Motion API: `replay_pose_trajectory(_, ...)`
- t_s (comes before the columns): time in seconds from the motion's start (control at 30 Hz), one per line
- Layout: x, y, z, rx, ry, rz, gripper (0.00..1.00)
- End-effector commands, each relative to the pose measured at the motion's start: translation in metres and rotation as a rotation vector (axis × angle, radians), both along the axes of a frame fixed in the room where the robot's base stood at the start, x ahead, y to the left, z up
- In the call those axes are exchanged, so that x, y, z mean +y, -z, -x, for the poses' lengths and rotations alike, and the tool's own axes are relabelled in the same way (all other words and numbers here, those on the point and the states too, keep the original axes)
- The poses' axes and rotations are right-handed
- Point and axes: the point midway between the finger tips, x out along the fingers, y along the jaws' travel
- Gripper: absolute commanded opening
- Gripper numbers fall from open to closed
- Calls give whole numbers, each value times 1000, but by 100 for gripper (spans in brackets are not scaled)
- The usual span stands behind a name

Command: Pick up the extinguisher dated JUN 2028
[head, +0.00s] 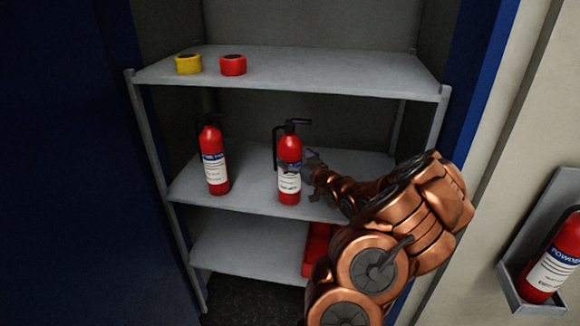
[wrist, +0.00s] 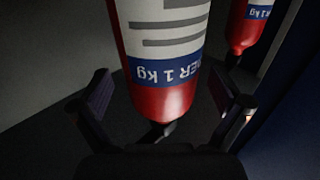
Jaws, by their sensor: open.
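Two red extinguishers stand upright on the middle shelf: the left extinguisher (head: 213,158) and the right extinguisher (head: 289,165). Their date labels are too small to read in the head view. My gripper (head: 309,165) is at the right side of the right extinguisher. In the wrist view my gripper (wrist: 163,108) is open, with one finger on each side of the near extinguisher (wrist: 165,100), whose label appears upside down and reads "1 kg". I cannot tell whether the fingers touch it. The other extinguisher (wrist: 245,30) shows behind, at the upper right. No date is visible there.
The shelf unit (head: 285,73) holds a yellow tape roll (head: 188,64) and a red tape roll (head: 233,65) on top. A red object (head: 316,243) lies on the bottom shelf, partly hidden by my arm. Another extinguisher (head: 553,260) sits in a wall holder at right.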

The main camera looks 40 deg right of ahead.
Motion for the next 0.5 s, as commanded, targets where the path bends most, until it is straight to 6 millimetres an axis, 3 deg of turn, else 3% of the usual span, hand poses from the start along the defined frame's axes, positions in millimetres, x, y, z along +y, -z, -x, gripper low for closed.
replay_pose_trajectory(0.2, -1, -1, -19, 0, -2, 0, 100)
replay_pose_trajectory(0.5, -4, 1, -26, 0, 1, -1, 100)
